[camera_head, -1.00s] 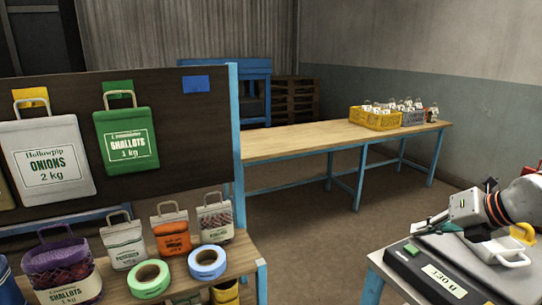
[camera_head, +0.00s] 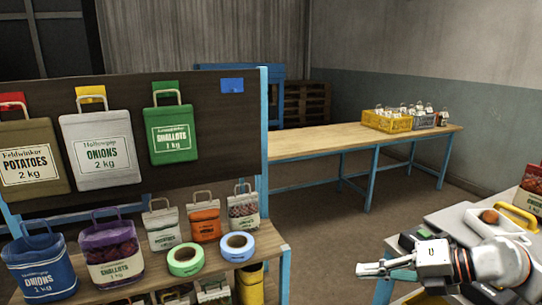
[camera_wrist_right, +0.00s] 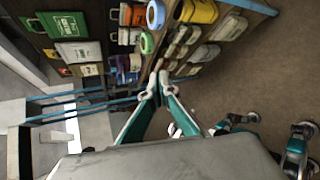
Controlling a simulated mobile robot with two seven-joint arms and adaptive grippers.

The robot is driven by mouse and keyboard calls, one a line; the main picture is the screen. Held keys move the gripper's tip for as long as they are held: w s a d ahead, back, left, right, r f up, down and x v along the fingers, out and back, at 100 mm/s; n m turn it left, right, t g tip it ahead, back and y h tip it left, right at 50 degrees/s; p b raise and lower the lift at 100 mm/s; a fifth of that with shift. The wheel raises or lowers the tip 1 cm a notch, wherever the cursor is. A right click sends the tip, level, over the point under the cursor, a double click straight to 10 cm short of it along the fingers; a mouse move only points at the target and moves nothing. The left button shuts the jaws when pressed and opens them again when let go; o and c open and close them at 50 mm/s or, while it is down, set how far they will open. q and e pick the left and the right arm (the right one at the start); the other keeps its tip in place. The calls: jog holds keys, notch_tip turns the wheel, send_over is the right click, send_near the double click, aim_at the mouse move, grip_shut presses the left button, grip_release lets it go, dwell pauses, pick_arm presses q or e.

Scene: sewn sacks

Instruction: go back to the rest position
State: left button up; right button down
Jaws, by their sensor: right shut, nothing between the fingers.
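My right gripper (camera_head: 368,268) is shut and empty. Its arm comes in from the right, and the fingers point left in front of the grey-white worktop (camera_head: 447,213). In the right wrist view the two teal fingers (camera_wrist_right: 160,84) meet at their tips with nothing between them. The fingers are clear of the sack display and its shelf. My left gripper shows in neither view.
A dark board (camera_head: 220,125) with hanging sacks stands left. Its shelf holds sacks, a green tape roll (camera_head: 185,260) and a blue one (camera_head: 237,246). A long wooden table (camera_head: 330,138) at the back carries a yellow crate (camera_head: 387,121). Floor between is clear.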

jog(key=s+a+f+m+t+y, duration=0.3)
jog(key=a+m+t+y, duration=0.15)
jog(key=a+m, duration=0.35)
jog(key=s+d+f+m+t+h, duration=0.25)
jog(key=f+m+h, duration=0.25)
jog(key=f+m, duration=0.25)
jog(key=s+d+f+m+t+h, duration=0.1)
jog(key=d+f+m+t+h, duration=0.25)
jog(key=f+m, duration=0.4)
jog(key=s+f+m+g+h, duration=0.4)
jog(key=s+f+m+g, duration=0.1)
jog(key=s+f, duration=0.9)
notch_tip(320, 180, down, 3)
jog(key=shift+d+m+g, duration=0.2)
jog(key=shift+m+g, duration=0.2)
jog(key=shift+g, duration=0.15)
